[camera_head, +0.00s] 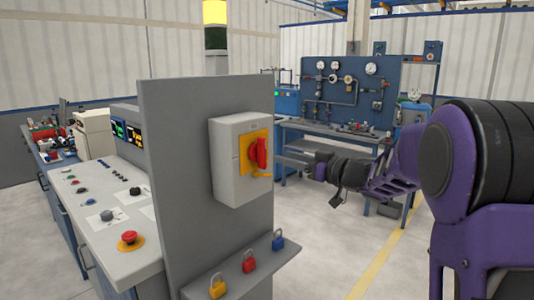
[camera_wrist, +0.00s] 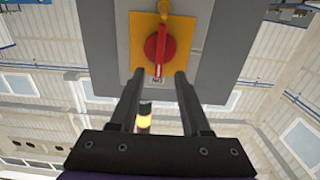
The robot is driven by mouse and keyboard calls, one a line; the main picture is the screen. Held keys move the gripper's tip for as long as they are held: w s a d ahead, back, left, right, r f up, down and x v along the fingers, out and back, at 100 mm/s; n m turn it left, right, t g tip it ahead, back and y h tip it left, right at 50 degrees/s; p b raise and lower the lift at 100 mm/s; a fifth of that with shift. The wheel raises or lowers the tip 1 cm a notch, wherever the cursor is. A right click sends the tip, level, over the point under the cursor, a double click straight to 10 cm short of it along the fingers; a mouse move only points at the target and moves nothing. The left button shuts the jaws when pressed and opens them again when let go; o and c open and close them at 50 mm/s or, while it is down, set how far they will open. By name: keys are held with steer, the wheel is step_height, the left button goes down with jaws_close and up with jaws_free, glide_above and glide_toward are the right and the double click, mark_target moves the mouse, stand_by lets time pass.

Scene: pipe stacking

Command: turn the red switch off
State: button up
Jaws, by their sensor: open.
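The red switch (camera_head: 257,154) is a rotary handle on a yellow plate (camera_head: 246,147), on the front of a light grey box (camera_head: 228,185) fixed to a grey upright panel. In the head view its handle stands roughly upright. It also shows in the wrist view (camera_wrist: 159,48), upper middle, with the handle pointing along the picture's vertical. My gripper (camera_wrist: 156,80) is open and empty, its two dark fingers apart, pointing toward the switch and just short of it in the picture. In the head view my gripper (camera_head: 326,172) is to the right of the box, clear of it.
A shelf (camera_head: 240,272) below the box holds yellow (camera_head: 217,287), red (camera_head: 249,261) and blue (camera_head: 278,240) padlocks. A control desk with a red mushroom button (camera_head: 128,238) stands left of the panel (camera_head: 165,130). A blue workbench with gauges (camera_head: 345,85) stands behind.

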mark_target(266, 152)
steer(key=x, duration=0.8)
steer(key=shift+c, duration=0.4)
jaws_close()
